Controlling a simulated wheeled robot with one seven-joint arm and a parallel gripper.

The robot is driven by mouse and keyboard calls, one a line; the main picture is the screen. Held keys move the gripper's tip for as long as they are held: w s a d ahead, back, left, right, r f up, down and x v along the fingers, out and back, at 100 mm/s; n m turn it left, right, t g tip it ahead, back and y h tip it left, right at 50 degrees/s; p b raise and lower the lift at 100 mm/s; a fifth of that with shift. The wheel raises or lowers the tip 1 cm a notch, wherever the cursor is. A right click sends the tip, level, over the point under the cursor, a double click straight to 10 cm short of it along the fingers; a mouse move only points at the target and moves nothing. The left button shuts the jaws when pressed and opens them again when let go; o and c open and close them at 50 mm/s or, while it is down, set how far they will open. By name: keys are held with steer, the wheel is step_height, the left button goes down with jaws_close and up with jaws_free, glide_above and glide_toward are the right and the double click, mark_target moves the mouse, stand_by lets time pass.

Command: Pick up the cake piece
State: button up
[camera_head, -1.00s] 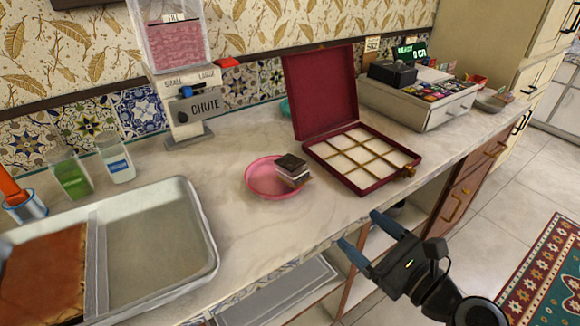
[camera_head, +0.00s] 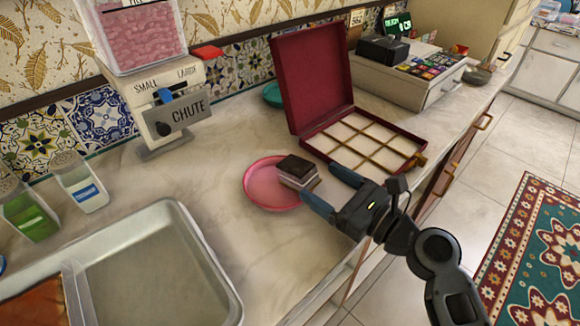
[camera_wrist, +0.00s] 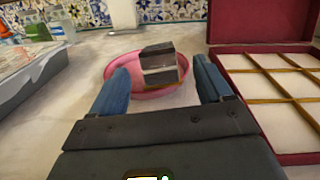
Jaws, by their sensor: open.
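The cake piece (camera_head: 298,172) is a small block with a dark top and pale layers. It sits on the right part of a pink plate (camera_head: 262,196) on the counter. My gripper (camera_head: 332,188) is open, with its two blue fingers pointing toward the cake piece from its right and front side. In the wrist view the cake piece (camera_wrist: 160,63) appears beyond and between the fingertips (camera_wrist: 165,75), with the pink plate (camera_wrist: 122,68) around and behind it. I cannot tell whether a finger touches the cake piece.
An open dark red box (camera_head: 310,140) with a gridded tray stands just right of the plate. A metal tray (camera_head: 222,290) lies at the front left. A dispenser with a chute (camera_head: 165,115) stands behind. Marble counter is clear between tray and plate.

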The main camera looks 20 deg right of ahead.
mark_target(300, 166)
steer(key=p+x, duration=0.1)
steer(key=x, duration=0.6)
steer(key=shift+w+a, duration=0.25)
steer(key=c, duration=1.2)
steer(key=shift+r, duration=0.5)
steer(key=r, duration=0.1)
steer(key=r+p, duration=0.1)
steer(key=r, duration=0.1)
steer(key=shift+s+d+r, duration=0.2)
steer(key=shift+d+r, duration=0.15)
steer(key=s+d+r, duration=0.2)
steer(key=d, duration=0.1)
steer(key=s+d+r, duration=0.2)
steer(key=d, duration=0.1)
steer(key=s+d+r, duration=0.2)
steer(key=d, duration=0.1)
steer(key=shift+d+r, duration=0.1)
steer(key=shift+r, duration=0.05)
